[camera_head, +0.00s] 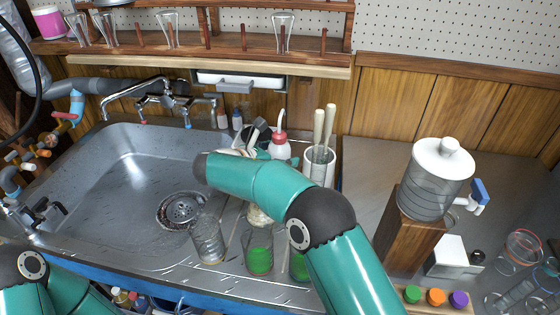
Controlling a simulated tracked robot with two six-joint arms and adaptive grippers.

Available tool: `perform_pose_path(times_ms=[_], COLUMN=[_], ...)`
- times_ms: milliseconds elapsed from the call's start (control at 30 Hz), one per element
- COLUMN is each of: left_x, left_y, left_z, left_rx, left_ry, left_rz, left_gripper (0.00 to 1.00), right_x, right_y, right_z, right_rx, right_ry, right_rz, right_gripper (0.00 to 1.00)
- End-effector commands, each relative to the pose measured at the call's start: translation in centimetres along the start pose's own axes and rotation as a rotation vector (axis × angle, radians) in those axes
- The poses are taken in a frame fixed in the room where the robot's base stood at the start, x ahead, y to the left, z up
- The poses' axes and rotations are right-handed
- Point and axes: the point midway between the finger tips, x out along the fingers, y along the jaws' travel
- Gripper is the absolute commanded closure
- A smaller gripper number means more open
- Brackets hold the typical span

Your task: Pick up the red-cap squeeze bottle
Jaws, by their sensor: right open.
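The red-cap squeeze bottle (280,149) stands upright at the back of the counter, right of the sink. It has a white body and a red cap with a thin nozzle; its lower part is hidden behind my right arm. My right gripper (256,133) appears as dark parts just left of the bottle, largely hidden behind my teal forearm. It is open, with nothing visibly held; whether it touches the bottle cannot be told. My left gripper is out of view; only part of my left arm shows at the lower left.
A white holder (319,168) with wooden-handled tools stands close right of the bottle. Glass jars (259,250), some with green contents, stand at the front. The metal sink (110,180) is left. A lidded container (437,180) on a wooden stand is right. A shelf (200,50) is above.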

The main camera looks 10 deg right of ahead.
Motion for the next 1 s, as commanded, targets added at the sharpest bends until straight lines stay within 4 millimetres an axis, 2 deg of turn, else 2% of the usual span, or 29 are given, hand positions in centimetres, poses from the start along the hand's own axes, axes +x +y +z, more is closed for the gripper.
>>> perform_pose_path(times_ms=[67, 100, 367, 1000], left_x=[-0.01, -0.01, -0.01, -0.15], left_y=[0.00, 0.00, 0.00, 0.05], left_z=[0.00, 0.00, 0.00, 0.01], left_rx=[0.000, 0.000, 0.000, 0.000], left_ry=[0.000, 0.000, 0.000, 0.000], left_rz=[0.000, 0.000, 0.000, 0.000], left_gripper=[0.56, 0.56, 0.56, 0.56], right_x=[-0.04, -0.04, -0.07, -0.36], right_y=[0.01, 0.01, 0.02, 0.08], right_z=[0.01, 0.00, -0.01, 0.56], right_rx=[0.000, 0.000, 0.000, 0.002], right_ry=[0.000, 0.000, 0.000, -0.001], right_rz=[0.000, 0.000, 0.000, 0.001], right_gripper=[0.10, 0.13, 0.55, 0.56])
